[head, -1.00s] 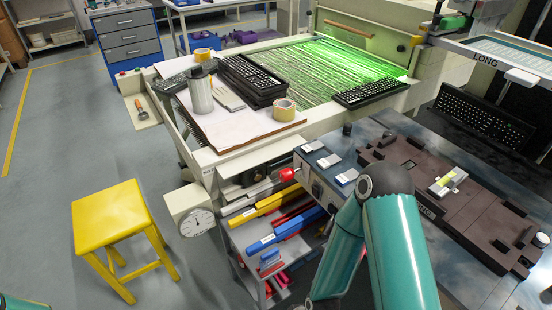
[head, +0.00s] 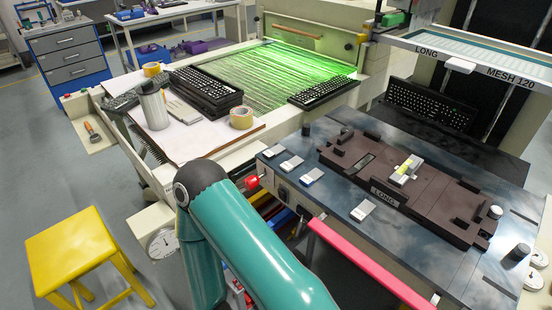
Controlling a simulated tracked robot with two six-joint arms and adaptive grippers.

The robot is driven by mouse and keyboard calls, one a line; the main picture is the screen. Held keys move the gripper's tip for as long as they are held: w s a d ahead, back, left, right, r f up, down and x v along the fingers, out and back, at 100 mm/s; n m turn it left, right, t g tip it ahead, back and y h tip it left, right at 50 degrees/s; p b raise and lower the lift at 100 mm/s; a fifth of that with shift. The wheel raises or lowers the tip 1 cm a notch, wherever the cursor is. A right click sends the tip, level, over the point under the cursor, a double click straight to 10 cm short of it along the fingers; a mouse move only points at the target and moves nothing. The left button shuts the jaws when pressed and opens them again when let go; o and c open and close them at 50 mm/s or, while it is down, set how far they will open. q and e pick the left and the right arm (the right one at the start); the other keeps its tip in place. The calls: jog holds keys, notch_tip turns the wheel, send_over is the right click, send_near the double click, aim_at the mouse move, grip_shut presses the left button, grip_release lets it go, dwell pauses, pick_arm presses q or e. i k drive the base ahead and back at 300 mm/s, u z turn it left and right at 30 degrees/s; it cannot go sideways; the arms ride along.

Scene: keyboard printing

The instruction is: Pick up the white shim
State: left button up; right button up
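Several small pale, flat blocks that look like shims lie along the front edge of the dark machine table. One is at the left end (head: 272,151), one beside it (head: 291,162), a third further right (head: 312,175). A teal arm of mine crosses the lower middle, in front of the table's left part. Neither of my grippers shows in the head view.
A red bar (head: 370,265) runs along the table's front. A red knob (head: 252,182) sticks out at the left corner. A yellow stool (head: 70,250) stands at the lower left.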

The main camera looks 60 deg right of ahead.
aim_at(289, 166)
jog(key=z, duration=0.15)
jog(key=k, duration=0.45)
jog(key=z, duration=0.55)
jog(key=i, duration=0.4)
jog(key=z, duration=0.75)
jog(key=k, duration=0.35)
jog(key=i, duration=0.5)
jog(key=u, duration=0.1)
